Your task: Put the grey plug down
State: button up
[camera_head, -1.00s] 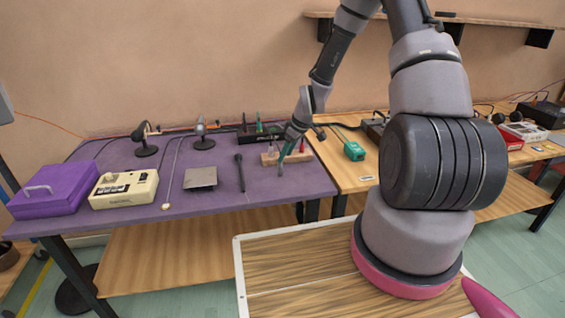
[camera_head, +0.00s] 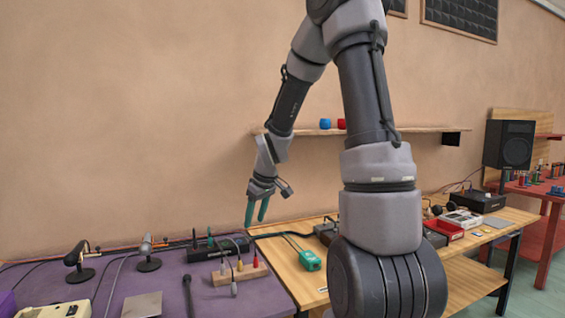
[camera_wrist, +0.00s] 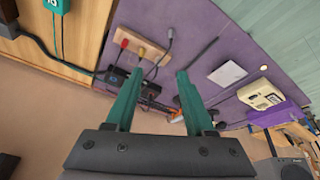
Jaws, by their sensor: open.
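A grey plug (camera_head: 234,288) is at the front side of the wooden block (camera_head: 222,280) on the purple table. In the wrist view the grey plug (camera_wrist: 171,34) shows beside the block (camera_wrist: 150,50), with its cable running back past the block's end. I cannot tell whether it touches the block. A yellow plug (camera_head: 240,264) and a red plug (camera_head: 255,261) stand in the block. My gripper (camera_head: 255,223), with teal fingers, is open and empty in the air above the back of the table. Its fingers (camera_wrist: 160,73) are spread apart in the wrist view.
Two microphones on stands (camera_head: 76,257) (camera_head: 148,262), a black strip box (camera_head: 205,250), and a dark stick (camera_head: 187,295) share the purple table. A green device (camera_head: 309,260) lies on the wooden table to the right. A wall shelf (camera_head: 300,131) is behind my arm.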

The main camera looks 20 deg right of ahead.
jog(key=s+r+m+t, duration=0.3)
jog(key=s+r+m, duration=0.6)
jog(key=s+r, duration=1.1)
jog(key=shift+s+r+m+y, duration=0.3)
jog(key=shift+s+r, duration=0.1)
jog(key=shift+s, duration=0.7)
jog(key=shift+a, duration=0.15)
